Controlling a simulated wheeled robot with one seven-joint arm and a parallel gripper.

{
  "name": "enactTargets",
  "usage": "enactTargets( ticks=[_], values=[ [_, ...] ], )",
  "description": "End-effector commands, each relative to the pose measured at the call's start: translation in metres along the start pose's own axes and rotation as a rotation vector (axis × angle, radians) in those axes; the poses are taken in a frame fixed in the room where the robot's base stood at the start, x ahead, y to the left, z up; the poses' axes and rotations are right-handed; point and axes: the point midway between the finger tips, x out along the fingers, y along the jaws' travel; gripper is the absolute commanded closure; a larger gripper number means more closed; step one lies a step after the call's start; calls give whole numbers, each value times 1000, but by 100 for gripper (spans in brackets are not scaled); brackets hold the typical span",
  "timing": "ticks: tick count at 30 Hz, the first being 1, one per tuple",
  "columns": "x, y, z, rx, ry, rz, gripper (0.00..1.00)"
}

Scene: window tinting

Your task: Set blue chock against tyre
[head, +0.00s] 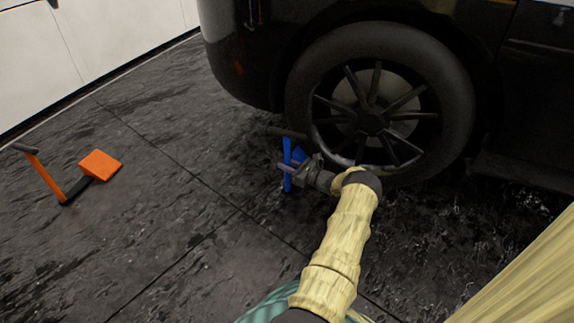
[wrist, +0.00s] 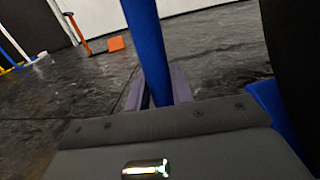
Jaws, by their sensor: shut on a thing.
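The blue chock (head: 298,155) is beside the left side of the black tyre (head: 447,100) in the head view. Its upright blue post has a dark crossbar at the top. My gripper (head: 290,167) is shut on the post. In the wrist view the post (wrist: 147,50) stands between my gripper's fingers (wrist: 155,95), and part of the blue wedge (wrist: 275,115) shows at the right next to a dark shape. My gripper hides part of the chock, so I cannot tell whether the wedge touches the tyre or the floor.
An orange chock (head: 100,164) with an upright handle stands on the floor at the left. The black car body (head: 245,60) overhangs the wheel. The dark tiled floor (head: 170,215) between the orange chock and the wheel is clear. White cabinets (head: 90,40) line the back left.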

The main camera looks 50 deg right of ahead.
Motion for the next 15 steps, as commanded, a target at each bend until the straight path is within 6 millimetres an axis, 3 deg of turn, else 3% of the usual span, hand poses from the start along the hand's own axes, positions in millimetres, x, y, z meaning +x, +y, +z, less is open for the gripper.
enactTargets(
  ticks=[14,15],
  values=[
    [0,0,-9,-2,10,-3,100],
    [0,0,-9,-2,10,-3,73]
  ],
)
